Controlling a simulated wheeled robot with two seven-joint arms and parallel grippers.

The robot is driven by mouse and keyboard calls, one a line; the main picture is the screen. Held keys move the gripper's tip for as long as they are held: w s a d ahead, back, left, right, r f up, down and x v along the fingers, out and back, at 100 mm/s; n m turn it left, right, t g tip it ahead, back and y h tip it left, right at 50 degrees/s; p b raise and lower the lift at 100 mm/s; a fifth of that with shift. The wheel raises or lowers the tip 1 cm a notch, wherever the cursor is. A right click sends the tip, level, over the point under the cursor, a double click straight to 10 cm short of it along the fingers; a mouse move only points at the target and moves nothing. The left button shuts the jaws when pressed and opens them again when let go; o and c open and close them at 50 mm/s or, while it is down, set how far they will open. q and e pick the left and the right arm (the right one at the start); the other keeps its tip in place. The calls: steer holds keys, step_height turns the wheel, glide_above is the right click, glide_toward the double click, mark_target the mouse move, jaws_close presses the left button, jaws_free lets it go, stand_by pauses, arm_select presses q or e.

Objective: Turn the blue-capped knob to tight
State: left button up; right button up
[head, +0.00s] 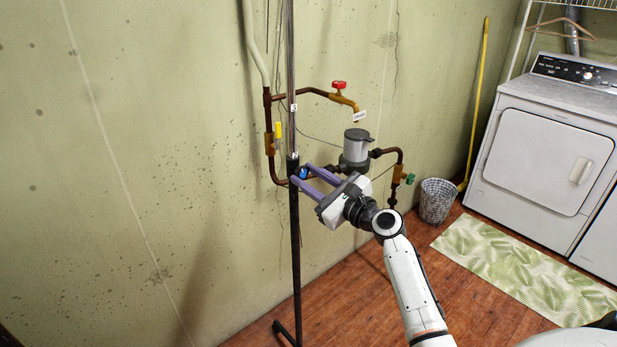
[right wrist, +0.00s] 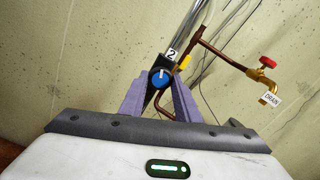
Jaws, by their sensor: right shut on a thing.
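The blue-capped knob (head: 303,173) is on the upright pole (head: 295,235), which is dark below and shiny metal above. In the right wrist view, the knob's round blue cap (right wrist: 160,77) with a dark rim faces me between the purple fingers. My right gripper (head: 300,174) reaches in from the right and is shut on the knob, and it also shows in the right wrist view (right wrist: 159,88). The fingers partly cover the knob's sides. A small white mark is on the cap, but I cannot tell the knob's exact setting. My left gripper is out of view.
Copper pipes with a red-handled valve (head: 339,86), a yellow-handled valve (head: 278,130) and a green-handled valve (head: 409,178) run along the wall behind. A grey canister (head: 356,146) is close beyond my gripper. A wastebasket (head: 437,201) and dryer (head: 545,145) stand right.

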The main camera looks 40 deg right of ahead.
steer(key=shift+m, duration=2)
steer(key=o, duration=1)
steer(key=s, duration=1)
steer(key=shift+s+d+b, duration=0.15)
steer(key=shift+d+b, duration=0.15)
steer(key=shift+d, duration=0.05)
steer(key=shift+f, duration=0.1)
